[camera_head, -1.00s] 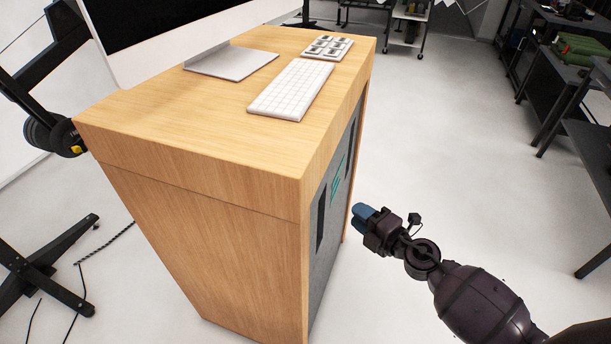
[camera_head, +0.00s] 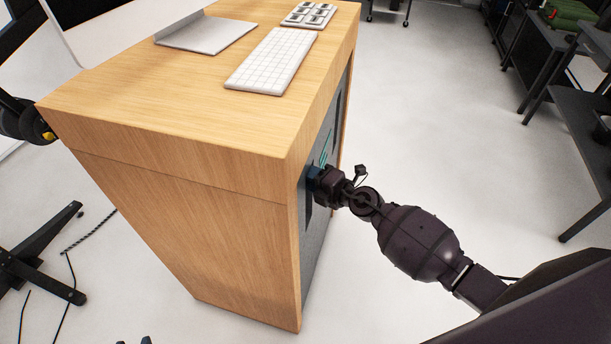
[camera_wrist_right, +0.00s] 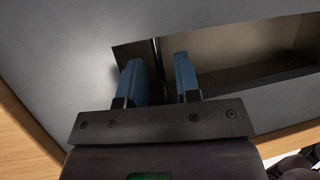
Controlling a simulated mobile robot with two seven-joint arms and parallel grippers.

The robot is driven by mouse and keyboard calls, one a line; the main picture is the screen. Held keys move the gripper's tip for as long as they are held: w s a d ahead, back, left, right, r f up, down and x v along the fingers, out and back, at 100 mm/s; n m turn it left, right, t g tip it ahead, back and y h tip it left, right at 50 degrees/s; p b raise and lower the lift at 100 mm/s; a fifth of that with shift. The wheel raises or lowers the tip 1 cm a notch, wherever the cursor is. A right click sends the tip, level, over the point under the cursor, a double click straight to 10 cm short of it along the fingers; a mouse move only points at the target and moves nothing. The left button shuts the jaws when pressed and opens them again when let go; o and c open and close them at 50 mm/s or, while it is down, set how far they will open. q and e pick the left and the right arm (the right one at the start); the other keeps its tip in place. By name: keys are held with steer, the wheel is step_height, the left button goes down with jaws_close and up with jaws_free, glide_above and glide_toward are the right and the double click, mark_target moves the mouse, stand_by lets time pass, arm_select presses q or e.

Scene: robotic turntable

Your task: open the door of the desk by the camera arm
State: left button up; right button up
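The wooden desk (camera_head: 190,200) stands left of centre in the head view. Its grey door side (camera_head: 318,240) faces right and carries dark recessed slots and a green mark. My right gripper (camera_head: 314,178) is at that side, near a slot. In the right wrist view, its two blue fingers (camera_wrist_right: 160,65) are apart, with a thin dark upright edge between them. A recess (camera_wrist_right: 235,62) with a brown inside shows on the right; whether the fingers touch the edge cannot be told. Two small dark tips, apparently my left gripper (camera_head: 133,341), show apart at the bottom edge.
A keyboard (camera_head: 272,60), a grey metal plate (camera_head: 205,34) and a keypad (camera_head: 309,15) lie on the desk top. Black shelving (camera_head: 575,125) stands at the right. A black stand foot (camera_head: 38,262) and cable lie at the left.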

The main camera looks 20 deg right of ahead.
steer(key=shift+x, duration=0.85)
jaws_close()
